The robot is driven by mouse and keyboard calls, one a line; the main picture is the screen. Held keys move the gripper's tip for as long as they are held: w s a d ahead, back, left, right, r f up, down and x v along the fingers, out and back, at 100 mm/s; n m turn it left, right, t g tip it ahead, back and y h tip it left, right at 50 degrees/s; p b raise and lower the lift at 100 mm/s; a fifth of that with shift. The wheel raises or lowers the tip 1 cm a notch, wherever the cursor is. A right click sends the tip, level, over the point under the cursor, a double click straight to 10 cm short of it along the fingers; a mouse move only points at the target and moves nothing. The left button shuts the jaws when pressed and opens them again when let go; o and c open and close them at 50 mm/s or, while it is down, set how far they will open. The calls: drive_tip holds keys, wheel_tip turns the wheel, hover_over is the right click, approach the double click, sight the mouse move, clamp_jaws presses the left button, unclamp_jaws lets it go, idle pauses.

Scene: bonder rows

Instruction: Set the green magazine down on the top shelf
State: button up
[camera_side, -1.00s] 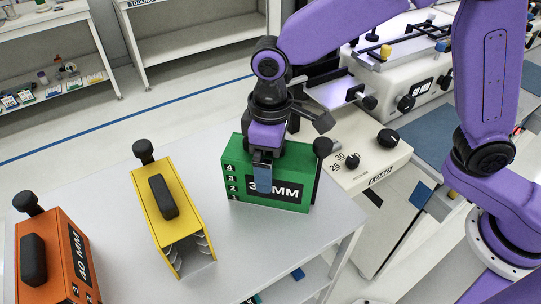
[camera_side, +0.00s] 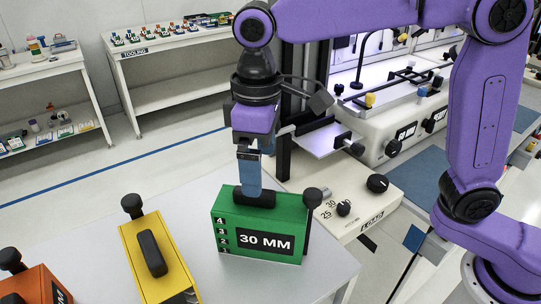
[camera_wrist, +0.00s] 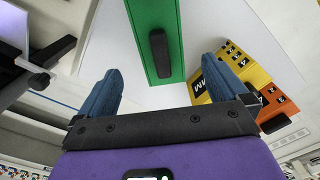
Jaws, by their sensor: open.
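The green magazine (camera_side: 262,238), marked 30 MM, stands upright on the grey top shelf (camera_side: 215,285) in the side view. It has a black handle (camera_side: 254,197) on top and a black knob at its right end. My gripper (camera_side: 249,188) is just above the handle, with blue fingers pointing down. In the wrist view the fingers are apart, with nothing held between them. The green magazine's top (camera_wrist: 143,40) and its handle (camera_wrist: 159,55) lie beyond the fingertips.
A yellow magazine (camera_side: 180,270) and an orange magazine (camera_side: 35,290) stand to the left on the same surface. A cream machine with black knobs (camera_side: 320,195) is close behind on the right. Bare shelf lies between the green and yellow magazines.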

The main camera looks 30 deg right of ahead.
drive_tip(key=shift+r, duration=0.15)
drive_tip(key=shift+s+d, duration=0.1)
drive_tip(key=shift+d, duration=0.2)
drive_tip(key=s+d+f+n, duration=0.1)
drive_tip(key=s+d+f, duration=0.4)
drive_tip(key=s+d, duration=0.4)
drive_tip(key=s+d+f+n, duration=0.2)
drive_tip(key=s+d+f, duration=0.3)
drive_tip(key=s+d, duration=0.5)
drive_tip(key=d, duration=0.5)
drive_tip(key=shift+d+n, duration=0.3)
drive_tip(key=shift+w+r, duration=0.1)
